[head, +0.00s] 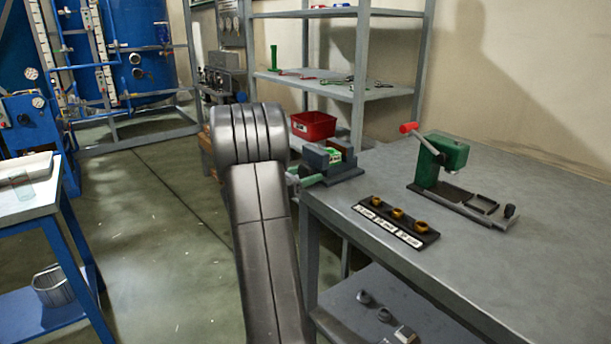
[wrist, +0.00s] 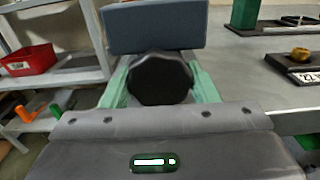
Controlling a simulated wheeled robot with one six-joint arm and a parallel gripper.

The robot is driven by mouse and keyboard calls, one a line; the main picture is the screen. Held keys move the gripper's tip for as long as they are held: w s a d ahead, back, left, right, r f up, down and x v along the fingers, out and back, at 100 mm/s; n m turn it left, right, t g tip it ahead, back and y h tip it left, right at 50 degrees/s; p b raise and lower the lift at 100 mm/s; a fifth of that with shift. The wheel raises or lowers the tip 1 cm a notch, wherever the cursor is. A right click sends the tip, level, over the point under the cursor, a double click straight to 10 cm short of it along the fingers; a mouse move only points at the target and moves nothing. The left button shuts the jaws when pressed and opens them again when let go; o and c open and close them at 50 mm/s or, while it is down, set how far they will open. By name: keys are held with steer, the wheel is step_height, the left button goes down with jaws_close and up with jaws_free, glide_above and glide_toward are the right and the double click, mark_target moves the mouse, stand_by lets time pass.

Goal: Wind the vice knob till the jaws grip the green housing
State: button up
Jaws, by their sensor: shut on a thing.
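The vice (head: 346,173) stands at the left back corner of the grey workbench. The green housing (head: 334,153) shows as a small patch of green between the blue-grey front jaw (head: 315,156) and the rear jaw. I cannot tell whether both jaws touch it. In the wrist view the front jaw (wrist: 155,27) fills the top middle and hides the housing. The black vice knob (wrist: 160,78) is directly below it. My gripper (head: 300,180) has its pale green fingers on both sides of the knob and is shut on it. In the head view the knob is hidden.
A dark tray (head: 395,222) with several brass rings and labels lies on the workbench (head: 480,290). A green press (head: 440,160) with a red-tipped lever stands behind it. A red bin (head: 313,125) sits on the shelf rack behind the vice.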

steer(key=shift+f+b, duration=0.1)
steer(key=shift+b, duration=0.2)
steer(key=m+b, duration=0.3)
steer(key=shift+f+b, duration=0.1)
steer(key=shift+b, duration=0.25)
steer(key=m+b, duration=0.2)
steer(key=shift+w+m, duration=0.1)
steer(key=shift+m, duration=0.2)
steer(key=shift+r, duration=0.2)
steer(key=shift+r+m, duration=0.15)
steer(key=shift+m, duration=0.15)
stand_by(0.5)
